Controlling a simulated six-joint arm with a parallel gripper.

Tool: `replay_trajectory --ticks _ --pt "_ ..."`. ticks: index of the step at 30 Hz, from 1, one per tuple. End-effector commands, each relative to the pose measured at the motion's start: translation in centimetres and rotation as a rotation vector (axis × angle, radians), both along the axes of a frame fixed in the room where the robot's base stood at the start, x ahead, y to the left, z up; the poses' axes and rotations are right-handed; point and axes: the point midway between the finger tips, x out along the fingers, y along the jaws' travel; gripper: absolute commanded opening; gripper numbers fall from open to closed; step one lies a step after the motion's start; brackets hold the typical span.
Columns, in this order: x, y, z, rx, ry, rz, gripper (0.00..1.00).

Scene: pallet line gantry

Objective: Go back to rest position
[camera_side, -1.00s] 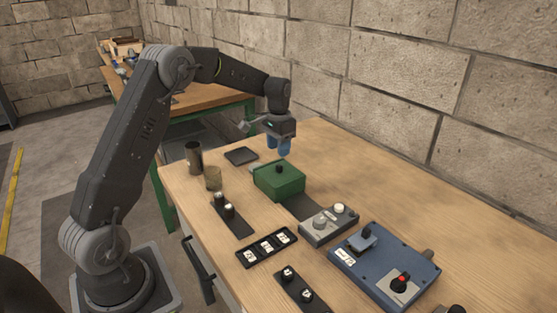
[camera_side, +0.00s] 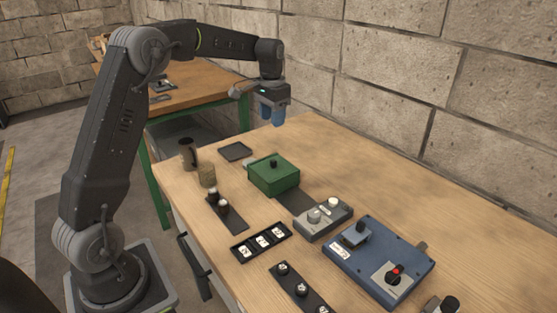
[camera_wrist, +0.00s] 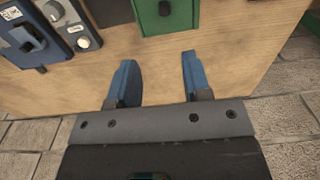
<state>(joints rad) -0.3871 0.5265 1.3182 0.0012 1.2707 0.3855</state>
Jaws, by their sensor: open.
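My gripper (camera_side: 272,112) hangs in the air above the far end of the wooden table (camera_side: 330,150), its blue fingers pointing down. In the wrist view its two blue fingers (camera_wrist: 157,80) are spread apart with nothing between them. A green box (camera_side: 274,177) with a black knob stands on the table below and in front of the gripper, clear of the fingers. Part of the green box also shows at the top of the wrist view (camera_wrist: 168,22).
A grey control box (camera_side: 323,221) and a blue control box (camera_side: 378,262) stand nearer the camera. A black tray (camera_side: 261,242), a dark cup (camera_side: 187,153) and a dark flat pad (camera_side: 235,151) lie around. A block wall (camera_side: 440,90) runs behind. Air around the gripper is clear.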

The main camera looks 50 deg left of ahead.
Motion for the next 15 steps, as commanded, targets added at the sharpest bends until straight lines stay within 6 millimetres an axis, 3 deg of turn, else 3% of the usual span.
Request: replay_trajectory --ticks 6,10,15 --pt "-5.2 -6.5 5.4 0.030 -0.108 -0.007 0.45" --pt "-9.4 -10.2 7.4 0.039 -0.179 -0.007 0.45" --pt "-15.6 -14.2 8.3 0.038 -0.273 -0.007 0.45"
